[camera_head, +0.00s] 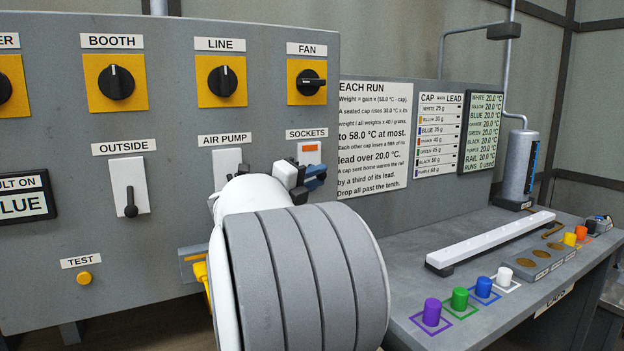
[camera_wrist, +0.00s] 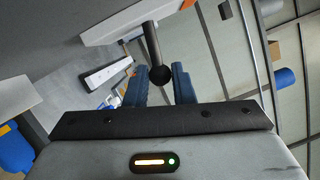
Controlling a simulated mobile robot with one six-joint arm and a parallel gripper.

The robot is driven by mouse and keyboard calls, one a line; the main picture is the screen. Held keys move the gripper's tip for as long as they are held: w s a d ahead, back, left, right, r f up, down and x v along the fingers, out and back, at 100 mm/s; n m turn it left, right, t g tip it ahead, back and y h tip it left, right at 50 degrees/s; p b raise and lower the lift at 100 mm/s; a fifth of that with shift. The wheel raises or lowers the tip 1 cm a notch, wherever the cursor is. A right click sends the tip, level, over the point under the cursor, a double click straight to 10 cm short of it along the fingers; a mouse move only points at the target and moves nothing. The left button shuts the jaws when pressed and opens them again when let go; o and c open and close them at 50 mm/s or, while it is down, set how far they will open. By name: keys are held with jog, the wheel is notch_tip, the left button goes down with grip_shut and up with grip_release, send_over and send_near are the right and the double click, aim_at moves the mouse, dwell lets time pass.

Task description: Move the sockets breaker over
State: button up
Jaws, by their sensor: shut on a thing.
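The sockets breaker (camera_head: 309,153) is a white plate with an orange mark, under the SOCKETS label on the grey panel. Its lower part is hidden behind my gripper (camera_head: 308,178) in the head view. In the wrist view the breaker's white plate (camera_wrist: 115,22) is at the top, and its black lever with a round knob (camera_wrist: 160,75) reaches in between the blue fingers of my gripper (camera_wrist: 160,84). My gripper is shut on the lever at its knob end. My arm hides how the lever is set in the head view.
The air pump breaker (camera_head: 227,165) is close on the left, partly behind my arm. The outside breaker (camera_head: 129,188) has its lever down. Rotary knobs, such as the fan knob (camera_head: 307,82), sit above. Right, a bench holds coloured caps and a long white bar (camera_head: 490,240).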

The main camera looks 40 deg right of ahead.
jog(key=shift+w+f, duration=0.15)
jog(key=shift+f, duration=0.4)
jog(key=shift+f+b, duration=0.1)
jog(key=shift+b, duration=0.2)
jog(key=shift+w+d+f+b, duration=0.15)
jog(key=shift+w+f+b, duration=0.2)
jog(key=shift+f+b, duration=0.2)
jog(key=o, duration=0.8)
jog(key=shift+r, duration=0.1)
jog(key=shift+o, duration=0.2)
